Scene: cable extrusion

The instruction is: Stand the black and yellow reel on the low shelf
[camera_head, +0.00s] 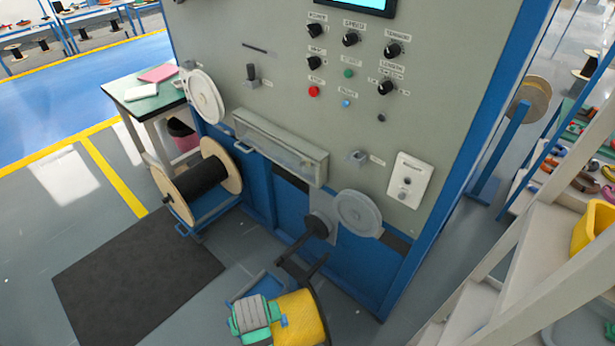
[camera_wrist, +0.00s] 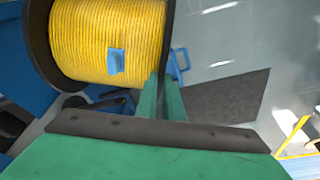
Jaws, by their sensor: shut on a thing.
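The black and yellow reel (camera_head: 302,316) is at the bottom of the head view, in front of the machine, with yellow cable between dark flanges. My green and grey gripper (camera_head: 275,321) is beside it at its left. In the wrist view the reel (camera_wrist: 105,35) fills the top left, with a blue patch on its cable. My green fingers (camera_wrist: 162,98) reach the lower edge of its right dark flange and are shut on the reel. The exact contact is partly hidden. I cannot tell which surface is the low shelf.
The grey and blue machine (camera_head: 285,100) stands close behind the reel. A reel of black cable (camera_head: 200,180) sits on a blue stand at left. A dark mat (camera_head: 135,280) lies on the floor. Pale racks (camera_head: 525,265) stand at right, with a yellow object on them.

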